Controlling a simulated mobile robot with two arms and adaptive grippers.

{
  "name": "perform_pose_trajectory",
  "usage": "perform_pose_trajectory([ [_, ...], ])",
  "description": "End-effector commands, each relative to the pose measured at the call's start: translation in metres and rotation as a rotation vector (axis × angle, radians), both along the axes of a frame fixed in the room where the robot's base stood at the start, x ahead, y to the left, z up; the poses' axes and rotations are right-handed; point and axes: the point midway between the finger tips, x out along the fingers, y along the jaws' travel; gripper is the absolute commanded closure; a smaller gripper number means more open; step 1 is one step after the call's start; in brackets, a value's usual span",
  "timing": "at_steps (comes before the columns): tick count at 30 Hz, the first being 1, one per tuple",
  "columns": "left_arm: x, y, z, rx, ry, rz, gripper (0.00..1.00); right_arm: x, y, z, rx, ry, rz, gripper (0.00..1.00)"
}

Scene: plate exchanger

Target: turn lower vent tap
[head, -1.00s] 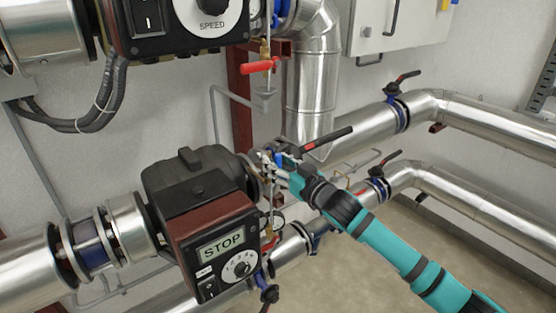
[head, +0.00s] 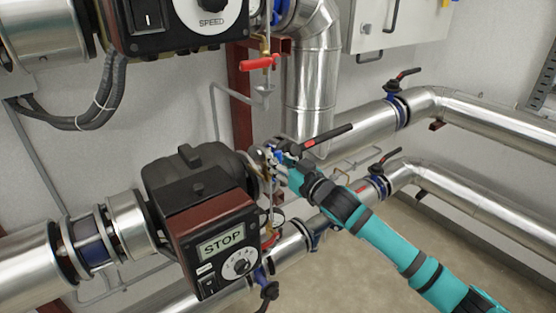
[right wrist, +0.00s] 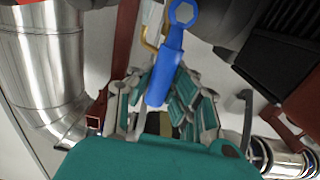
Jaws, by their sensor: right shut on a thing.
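The lower vent tap shows in the right wrist view as a blue lever handle (right wrist: 164,75) with a hexagonal nut end at the top. My right gripper (right wrist: 158,92) is shut on this handle, with its teal and grey finger links on both sides of it. In the head view my right gripper (head: 274,158) is beside the upper right of the lower pump (head: 195,180), and the handle is mostly hidden by the fingers there. My left gripper is not in view.
A black lever with a red mark (head: 328,136) stands close above my right wrist. A red tap handle (head: 260,64) is higher up, beside a vertical silver pipe (head: 310,95). Silver pipes (head: 480,122) run to the right. Floor at the lower right is clear.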

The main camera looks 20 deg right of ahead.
Motion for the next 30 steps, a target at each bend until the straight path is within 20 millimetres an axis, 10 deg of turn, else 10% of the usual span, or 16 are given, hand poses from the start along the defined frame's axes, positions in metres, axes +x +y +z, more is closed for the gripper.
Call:
perform_pose_trajectory([
  [30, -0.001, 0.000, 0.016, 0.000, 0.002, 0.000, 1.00, -0.013, 0.035, -0.011, -0.568, -0.207, 0.001, 1.00],
])
